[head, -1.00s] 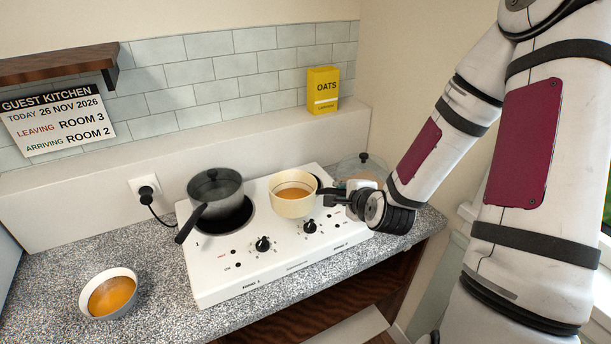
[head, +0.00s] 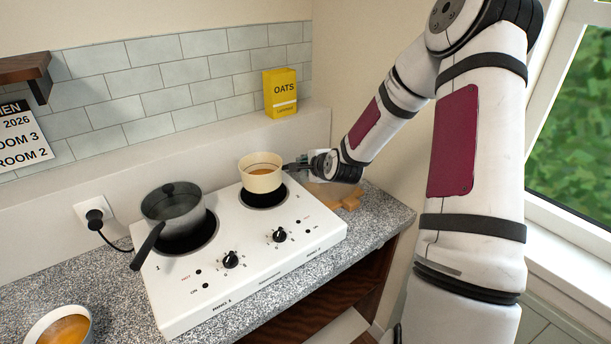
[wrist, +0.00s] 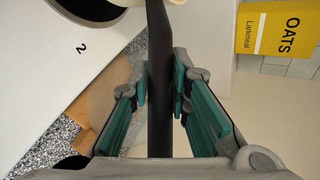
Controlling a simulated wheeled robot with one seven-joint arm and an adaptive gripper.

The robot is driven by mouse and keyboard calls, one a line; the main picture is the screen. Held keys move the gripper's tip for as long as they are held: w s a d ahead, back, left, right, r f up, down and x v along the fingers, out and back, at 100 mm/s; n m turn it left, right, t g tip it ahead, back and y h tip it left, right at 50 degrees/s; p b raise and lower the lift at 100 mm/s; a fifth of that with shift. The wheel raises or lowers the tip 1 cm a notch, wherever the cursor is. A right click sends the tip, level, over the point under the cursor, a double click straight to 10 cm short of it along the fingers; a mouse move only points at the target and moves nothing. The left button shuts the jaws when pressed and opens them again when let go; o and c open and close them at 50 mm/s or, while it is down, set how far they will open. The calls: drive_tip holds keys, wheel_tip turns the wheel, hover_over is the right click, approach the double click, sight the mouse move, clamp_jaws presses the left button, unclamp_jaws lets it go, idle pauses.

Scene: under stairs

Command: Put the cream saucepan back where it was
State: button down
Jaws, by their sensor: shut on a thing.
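The cream saucepan (head: 260,180) holds orange-brown contents. In the head view it appears above the back part of the right hotplate (head: 264,199), whose dark front shows below it. I cannot tell for sure whether its base touches the hob. My gripper (head: 299,167) is at the pan's right side, shut on its dark handle. In the wrist view the black handle (wrist: 158,60) runs between the teal finger pads of my gripper (wrist: 160,88); only a sliver of the cream rim (wrist: 122,3) shows at the top.
A grey lidded saucepan (head: 172,212) stands on the left hotplate of the white hob (head: 285,258). A wooden board (head: 347,199) lies right of the hob. An oats box (head: 281,93) stands on the back ledge. A bowl of orange food (head: 62,328) is at front left.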

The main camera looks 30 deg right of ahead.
drive_tip(key=shift+w+f, duration=0.15)
drive_tip(key=shift+f, duration=1.65)
drive_tip(key=c, duration=1.5)
unclamp_jaws()
